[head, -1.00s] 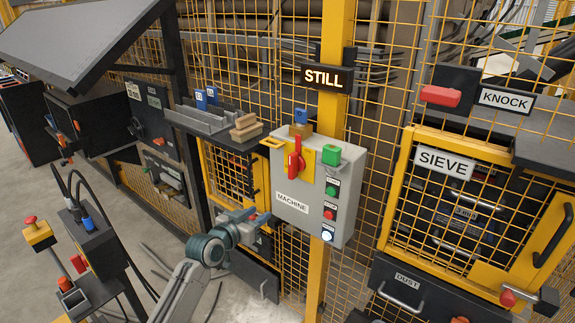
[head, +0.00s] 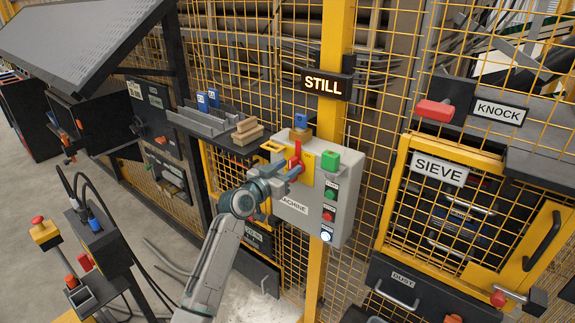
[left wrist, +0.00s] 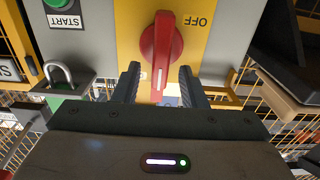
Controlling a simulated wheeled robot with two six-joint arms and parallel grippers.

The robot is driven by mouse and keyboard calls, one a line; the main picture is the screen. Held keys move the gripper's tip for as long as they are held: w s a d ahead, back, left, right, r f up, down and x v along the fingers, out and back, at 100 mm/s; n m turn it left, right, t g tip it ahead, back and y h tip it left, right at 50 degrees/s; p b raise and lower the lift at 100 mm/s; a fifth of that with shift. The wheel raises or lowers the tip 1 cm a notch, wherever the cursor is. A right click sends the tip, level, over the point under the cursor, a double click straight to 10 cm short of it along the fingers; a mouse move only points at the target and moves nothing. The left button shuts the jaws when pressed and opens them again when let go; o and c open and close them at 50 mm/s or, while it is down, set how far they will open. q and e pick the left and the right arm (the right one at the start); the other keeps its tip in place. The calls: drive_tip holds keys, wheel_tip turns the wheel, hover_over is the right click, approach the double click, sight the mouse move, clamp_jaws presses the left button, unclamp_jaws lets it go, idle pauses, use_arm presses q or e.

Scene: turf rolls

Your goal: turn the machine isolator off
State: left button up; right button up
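The machine isolator is a red rotary handle (head: 297,152) on a yellow plate (head: 306,177), on the grey MACHINE box (head: 345,190). The handle stands upright in the head view. In the left wrist view the handle (left wrist: 161,48) lies lengthwise, with upside-down OFF lettering (left wrist: 198,21) to its right. My left gripper (head: 289,172) is at the handle's front. In the left wrist view its fingers (left wrist: 159,88) are apart, with the handle's near end between or just ahead of them; contact cannot be told. My right gripper is not in view.
A green block (head: 329,160) and several buttons (head: 328,215) sit right of the isolator. An open padlock (left wrist: 60,75) shows beside the START label. A lit STILL sign (head: 325,84) hangs above. A shelf with wooden blocks (head: 247,132) is left; yellow mesh fencing surrounds the box.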

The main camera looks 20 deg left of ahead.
use_arm(q)
drive_tip(key=shift+w+d, duration=0.1)
drive_tip(key=shift+w, duration=0.15)
clamp_jaws()
drive_tip(key=shift+n, duration=0.3)
drive_tip(key=shift+w+a+f+n+p, duration=0.1)
drive_tip(key=shift+a+f+n+p, duration=0.5)
drive_tip(key=shift+n, duration=2.3)
drive_tip(key=shift+w+a+f+n+p, duration=0.1)
drive_tip(key=shift+n+p, duration=0.9)
drive_tip(key=shift+n, duration=1.9)
drive_tip(key=shift+w+a+f+n+p, duration=0.1)
drive_tip(key=shift+a+f+n+p, duration=0.45)
drive_tip(key=shift+n, duration=2.35)
drive_tip(key=shift+d+r, duration=0.15)
drive_tip(key=shift+d, duration=0.15)
